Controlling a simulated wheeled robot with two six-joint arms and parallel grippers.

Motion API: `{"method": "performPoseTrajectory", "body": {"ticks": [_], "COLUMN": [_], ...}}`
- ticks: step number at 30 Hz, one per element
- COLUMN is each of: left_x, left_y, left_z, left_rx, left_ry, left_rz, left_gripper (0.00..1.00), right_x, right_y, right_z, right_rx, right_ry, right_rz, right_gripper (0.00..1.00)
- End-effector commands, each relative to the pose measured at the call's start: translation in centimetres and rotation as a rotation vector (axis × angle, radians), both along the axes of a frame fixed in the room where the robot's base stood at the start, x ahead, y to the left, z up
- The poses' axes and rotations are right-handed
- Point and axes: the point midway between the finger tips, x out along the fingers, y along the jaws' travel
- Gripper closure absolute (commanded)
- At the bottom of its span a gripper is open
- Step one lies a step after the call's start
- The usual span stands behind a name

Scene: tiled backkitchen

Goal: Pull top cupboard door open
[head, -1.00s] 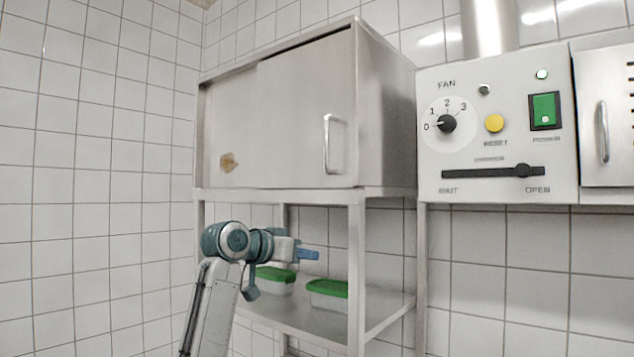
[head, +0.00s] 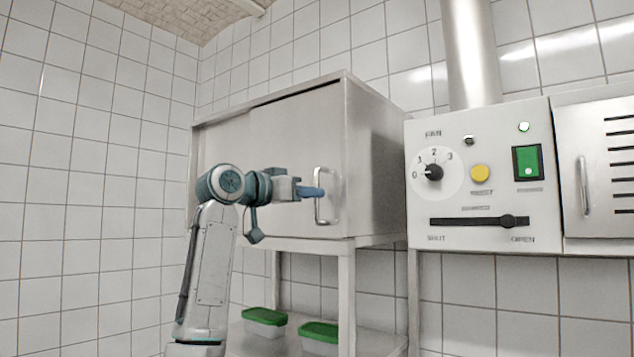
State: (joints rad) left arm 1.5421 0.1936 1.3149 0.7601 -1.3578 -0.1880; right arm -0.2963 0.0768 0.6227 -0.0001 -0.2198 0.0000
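The top cupboard (head: 375,165) is a steel box on a steel frame. Its right-hand door panel (head: 300,130) overlaps the left panel and looks closed. An upright bar handle (head: 336,207) sits near the door's right edge. My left gripper (head: 313,192) is level with the handle, its blue fingers overlapping the bar in the head view. I cannot tell whether the fingers are around the bar or only in front of it, or how far they are apart. My arm hides the lower left of the cupboard front. My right gripper is not in view.
A control panel (head: 460,235) with a dial, buttons and a slider is on the right, beside a vented steel door (head: 610,170) with its own handle. Below the cupboard, a shelf (head: 375,343) holds two green-lidded tubs (head: 264,316), (head: 320,331). Tiled walls stand behind and left.

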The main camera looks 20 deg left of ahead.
Motion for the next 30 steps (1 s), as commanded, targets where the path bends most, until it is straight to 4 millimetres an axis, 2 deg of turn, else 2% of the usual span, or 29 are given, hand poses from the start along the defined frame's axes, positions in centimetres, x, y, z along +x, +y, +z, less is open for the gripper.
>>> {"method": "performPoseTrajectory", "body": {"ticks": [1,7,17,22,30], "left_x": [0.8,2.4,2.8,2.7,2.6], "left_y": [-0.5,-1.4,-1.6,-1.6,-1.4], "left_z": [0.4,0.1,-0.1,-0.1,-0.2], "left_rx": [0.001,0.001,0.001,0.001,0.001], "left_ry": [0.004,0.001,0.001,0.001,0.001], "left_rz": [-0.001,0.000,0.001,0.001,0.001], "left_gripper": [0.70,0.70,0.70,0.99,1.00], "right_x": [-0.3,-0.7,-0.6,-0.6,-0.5], "right_y": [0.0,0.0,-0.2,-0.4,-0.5], "right_z": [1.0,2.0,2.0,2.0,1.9], "right_rx": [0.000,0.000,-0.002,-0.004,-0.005], "right_ry": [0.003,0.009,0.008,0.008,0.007], "right_rz": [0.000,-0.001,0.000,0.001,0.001], "right_gripper": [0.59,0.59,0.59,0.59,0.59]}}
